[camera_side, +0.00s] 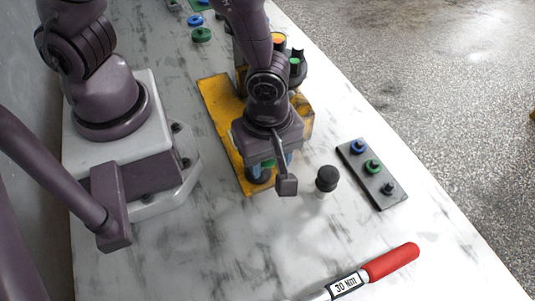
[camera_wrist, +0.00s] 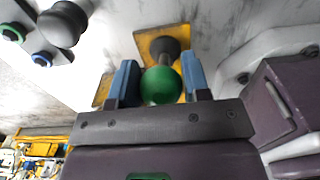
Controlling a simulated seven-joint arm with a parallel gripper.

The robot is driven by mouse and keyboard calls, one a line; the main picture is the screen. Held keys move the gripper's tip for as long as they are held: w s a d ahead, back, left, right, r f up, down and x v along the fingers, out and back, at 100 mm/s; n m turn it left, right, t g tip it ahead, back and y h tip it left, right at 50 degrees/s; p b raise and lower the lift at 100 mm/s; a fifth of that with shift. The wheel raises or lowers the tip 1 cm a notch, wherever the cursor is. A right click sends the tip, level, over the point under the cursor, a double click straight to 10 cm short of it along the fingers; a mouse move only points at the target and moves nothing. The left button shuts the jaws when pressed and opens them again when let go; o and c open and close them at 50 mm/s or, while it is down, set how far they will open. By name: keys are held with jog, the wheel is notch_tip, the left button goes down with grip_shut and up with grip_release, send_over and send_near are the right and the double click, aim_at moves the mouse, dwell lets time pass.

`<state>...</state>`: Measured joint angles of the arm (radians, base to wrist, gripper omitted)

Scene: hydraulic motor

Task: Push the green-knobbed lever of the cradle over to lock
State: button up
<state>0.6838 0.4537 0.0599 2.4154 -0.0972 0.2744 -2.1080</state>
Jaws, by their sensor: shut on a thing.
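The yellow cradle (camera_side: 222,110) lies on the marble table under my arm, and part of its yellow plate (camera_wrist: 150,40) shows in the wrist view. My gripper (camera_wrist: 161,82) has blue fingers shut on the green knob (camera_wrist: 161,87) of the lever, one finger on each side. In the side view my gripper (camera_side: 277,160) is low over the near end of the cradle, and only a bit of the green knob (camera_side: 268,163) shows. A dark round part (camera_wrist: 166,48) is beyond the knob. The lever's shaft and its angle are mostly hidden.
A black knob (camera_side: 327,178) stands just right of my gripper. A grey plate (camera_side: 376,182) with blue, green and black knobs lies farther right. A red-handled torque wrench (camera_side: 390,262) lies near the front. Green and blue rings (camera_side: 201,35) lie at the back.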

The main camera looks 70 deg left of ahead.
jog(key=shift+d, duration=0.15)
jog(key=shift+d+f, duration=0.3)
jog(key=shift+d, duration=0.15)
dwell(0.3)
jog(key=o, duration=0.6)
jog(key=shift+r, duration=3)
